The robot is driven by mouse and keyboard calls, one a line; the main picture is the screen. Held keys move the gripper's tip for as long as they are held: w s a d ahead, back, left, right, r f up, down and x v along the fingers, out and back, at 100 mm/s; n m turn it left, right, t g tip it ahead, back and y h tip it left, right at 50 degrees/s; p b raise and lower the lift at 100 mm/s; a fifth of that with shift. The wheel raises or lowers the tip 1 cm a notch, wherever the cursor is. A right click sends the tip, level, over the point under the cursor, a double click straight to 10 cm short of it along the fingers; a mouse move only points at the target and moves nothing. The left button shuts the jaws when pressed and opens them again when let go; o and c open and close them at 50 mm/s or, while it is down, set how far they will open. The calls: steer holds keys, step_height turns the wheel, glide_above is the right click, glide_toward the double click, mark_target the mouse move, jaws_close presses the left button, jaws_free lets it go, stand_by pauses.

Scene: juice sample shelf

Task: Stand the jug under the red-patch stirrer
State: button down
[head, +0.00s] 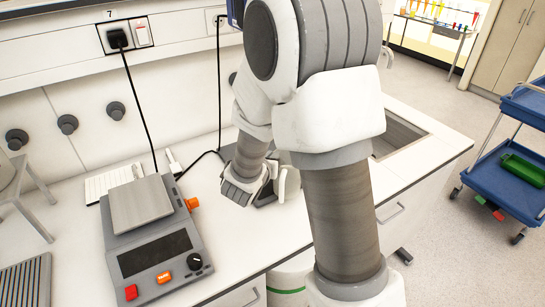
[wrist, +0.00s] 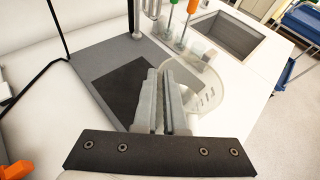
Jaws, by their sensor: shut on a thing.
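A pale, see-through jug (wrist: 207,92) with dark marks on its side shows in the wrist view, just right of my fingers. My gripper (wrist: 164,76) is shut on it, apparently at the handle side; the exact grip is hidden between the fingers. In the head view the jug (head: 291,183) is partly hidden behind my arm. A grey stirrer base (wrist: 95,52) with a dark square pad (wrist: 122,84) lies left of and below my fingers. The jug overlaps its right side in view; I cannot tell if they touch. No red patch shows, and the stirrer's upper part is mostly out of view.
A balance-like device (head: 155,245) with a metal plate stands on the bench at left. Orange-topped (wrist: 193,7) and green-topped (wrist: 173,2) rods stand beyond the jug. A sink (wrist: 232,36) lies behind. A blue cart (head: 510,165) stands off the bench at right.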

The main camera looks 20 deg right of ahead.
steer(key=w+a+f, duration=0.1)
steer(key=w, duration=0.7)
steer(key=shift+w+a, duration=0.15)
steer(key=shift+a, duration=0.2)
steer(key=shift+f+b, duration=0.3)
steer(key=shift+b, duration=0.05)
stand_by(0.8)
steer(key=c, duration=0.9)
jaws_free()
steer(key=shift+f, duration=0.1)
